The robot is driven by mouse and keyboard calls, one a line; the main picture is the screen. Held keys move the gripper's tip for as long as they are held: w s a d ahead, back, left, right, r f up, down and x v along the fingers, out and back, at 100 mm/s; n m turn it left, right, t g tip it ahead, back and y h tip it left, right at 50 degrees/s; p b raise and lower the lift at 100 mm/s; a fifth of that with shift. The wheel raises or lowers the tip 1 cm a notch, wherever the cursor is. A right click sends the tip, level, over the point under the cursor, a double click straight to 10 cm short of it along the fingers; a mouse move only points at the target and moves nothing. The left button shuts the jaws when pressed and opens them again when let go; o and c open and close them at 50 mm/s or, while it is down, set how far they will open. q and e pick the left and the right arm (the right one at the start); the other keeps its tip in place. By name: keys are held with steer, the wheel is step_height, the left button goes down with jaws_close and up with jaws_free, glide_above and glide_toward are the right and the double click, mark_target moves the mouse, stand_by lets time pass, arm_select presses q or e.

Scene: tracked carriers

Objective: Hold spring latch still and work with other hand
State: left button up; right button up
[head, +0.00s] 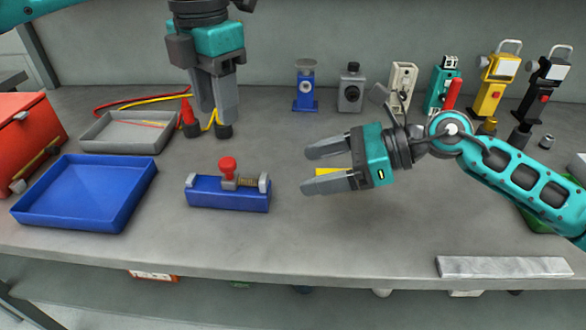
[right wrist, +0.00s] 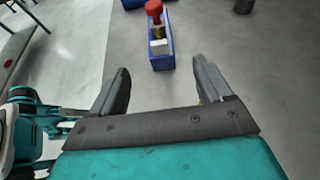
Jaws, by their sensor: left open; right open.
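The spring latch (head: 228,192) is a blue block with grey end posts, a coil spring and a red knob (head: 228,165) on top. It stands on the grey bench near the front, left of centre. It also shows at the top of the right wrist view (right wrist: 161,55), beyond the fingertips. My left gripper (head: 223,130) points down behind the latch, open and apart from it. My right gripper (head: 303,170) is level, to the right of the latch, with its open fingers pointing left toward it. Nothing shows between its fingers in the right wrist view.
A blue tray (head: 125,220) and a grey tray (head: 95,145) lie at the left, beside a red box (head: 28,135). A red conical thing (head: 188,120) stands by my left fingers. Several devices line the back right. A pale bar (head: 505,267) lies at the front edge.

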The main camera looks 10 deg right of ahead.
mark_target(267, 179)
steer(key=x, duration=1.2)
steer(key=shift+a, duration=0.2)
steer(key=shift+c, duration=0.4)
